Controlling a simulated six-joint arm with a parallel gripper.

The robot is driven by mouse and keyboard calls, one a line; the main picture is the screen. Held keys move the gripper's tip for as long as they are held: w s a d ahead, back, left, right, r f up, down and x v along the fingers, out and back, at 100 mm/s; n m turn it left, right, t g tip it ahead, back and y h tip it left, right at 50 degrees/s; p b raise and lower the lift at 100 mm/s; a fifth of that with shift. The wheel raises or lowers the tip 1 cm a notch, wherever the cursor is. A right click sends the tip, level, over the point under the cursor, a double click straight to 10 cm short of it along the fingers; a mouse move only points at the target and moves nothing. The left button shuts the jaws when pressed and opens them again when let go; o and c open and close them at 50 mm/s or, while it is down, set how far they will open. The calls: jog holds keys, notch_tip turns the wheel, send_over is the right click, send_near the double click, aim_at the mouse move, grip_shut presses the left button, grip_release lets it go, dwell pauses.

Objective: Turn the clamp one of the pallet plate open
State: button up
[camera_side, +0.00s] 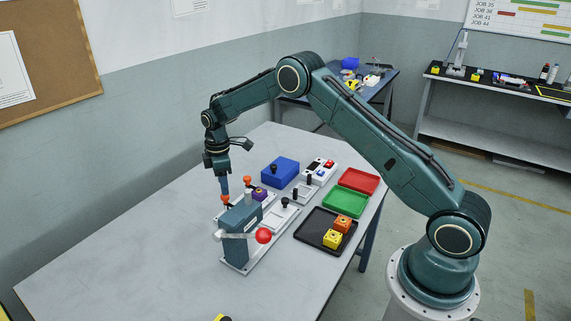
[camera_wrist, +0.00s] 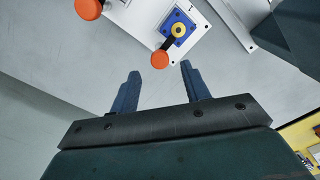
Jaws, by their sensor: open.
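A second orange knob (camera_wrist: 88,8) is at the top left. Both are at the pale pallet plate (camera_wrist: 135,16). My gripper (camera_wrist: 160,68) is open, and the nearer knob appears between or just beyond its fingertips; contact is not clear. In the side view, my gripper (camera_side: 225,186) points down just above one orange knob (camera_side: 225,199). The other orange knob (camera_side: 247,180) stands to its right. I cannot read which clamp is one.
A grey-green press with a red ball handle (camera_side: 263,236) stands close in front of the clamps. A purple block (camera_side: 260,194), a blue box (camera_side: 280,171), a black tray (camera_side: 310,243), and green (camera_side: 345,204) and red (camera_side: 359,181) trays lie right. The table's left side is clear.

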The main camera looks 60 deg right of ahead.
jog(key=shift+f, duration=1.9)
jog(key=c, duration=1)
